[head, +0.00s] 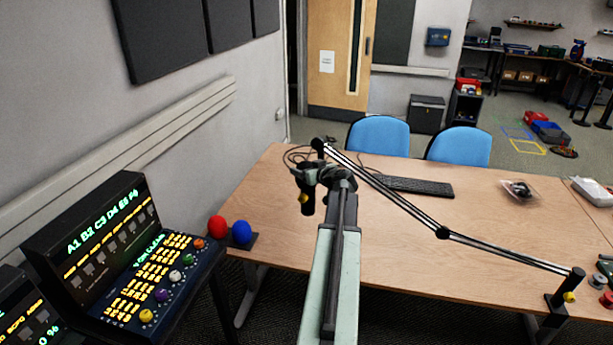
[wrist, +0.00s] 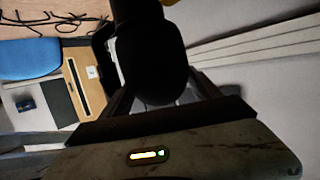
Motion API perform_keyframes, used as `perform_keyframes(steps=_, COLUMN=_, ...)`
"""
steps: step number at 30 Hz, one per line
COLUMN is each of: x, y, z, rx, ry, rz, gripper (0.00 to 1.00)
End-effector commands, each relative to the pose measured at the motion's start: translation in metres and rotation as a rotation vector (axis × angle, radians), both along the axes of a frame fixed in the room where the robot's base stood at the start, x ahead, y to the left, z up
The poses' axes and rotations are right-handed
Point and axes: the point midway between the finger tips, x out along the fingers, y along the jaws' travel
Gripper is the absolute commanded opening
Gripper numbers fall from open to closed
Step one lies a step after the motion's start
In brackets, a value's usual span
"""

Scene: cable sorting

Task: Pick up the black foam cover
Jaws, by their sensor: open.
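The black foam cover (wrist: 150,55) is a rounded dark shape in the middle of the wrist view, between the fingers of my gripper (wrist: 158,92). The fingers are open; I cannot tell whether either touches it. In the head view, a dark microphone-like piece with a yellow spot (head: 306,199) hangs at the end of a boom arm (head: 395,192). My gripper (head: 325,175) is right beside it, above the table's left part. The dark parts overlap there, so the cover's edges are hard to make out.
The wooden table (head: 400,225) holds a keyboard (head: 418,187), cables (head: 295,157) and the boom's base (head: 560,305) at right. A red ball (head: 217,228) and a blue ball (head: 242,232) stand at left by a lit console (head: 120,260). Blue chairs (head: 378,138) stand behind.

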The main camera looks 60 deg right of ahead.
Motion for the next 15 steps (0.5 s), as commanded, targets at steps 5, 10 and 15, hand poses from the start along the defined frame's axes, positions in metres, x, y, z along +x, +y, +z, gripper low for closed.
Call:
perform_keyframes(steps=5, x=-0.0006, y=0.0004, z=0.0005, rx=0.0, ry=0.0, rz=0.0, gripper=0.41)
perform_keyframes(steps=10, x=-0.0008, y=0.0003, z=0.0005, rx=0.0, ry=0.0, rz=0.0, gripper=0.28)
perform_keyframes(steps=15, x=-0.0008, y=0.0004, z=0.0027, rx=0.0, ry=0.0, rz=0.0, gripper=0.28)
